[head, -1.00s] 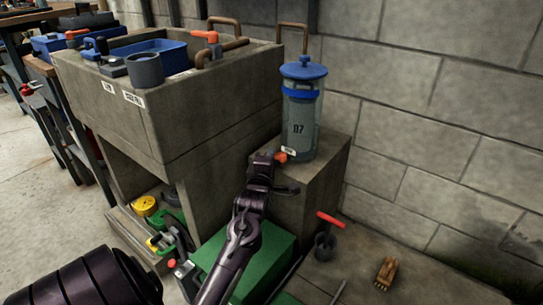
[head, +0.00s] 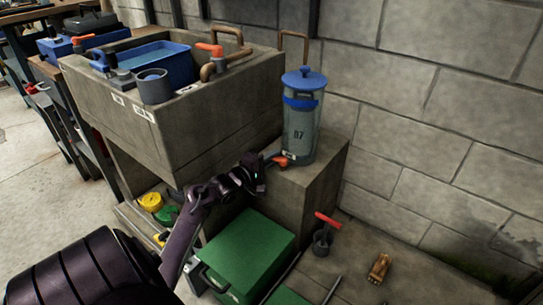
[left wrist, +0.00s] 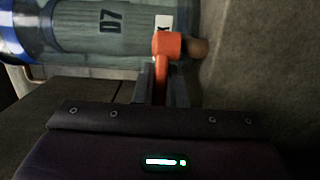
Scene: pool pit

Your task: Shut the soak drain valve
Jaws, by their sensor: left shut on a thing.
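The soak drain valve has an orange lever (head: 281,160) low on the front of a clear cylinder (head: 299,133) marked D7, with a blue lid and band. The cylinder stands on a concrete block. My left gripper (head: 268,162) reaches the lever from the left and is shut on it. In the left wrist view the lever's orange handle (left wrist: 161,66) lies between the two dark fingers (left wrist: 161,88), with its hub beyond the fingertips beside a brownish outlet. A label beside the valve is partly hidden. My right gripper is not in view.
The concrete block (head: 318,190) adjoins a concrete sink (head: 190,125) holding a blue tub (head: 168,62). A green box (head: 245,255) is below my arm.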

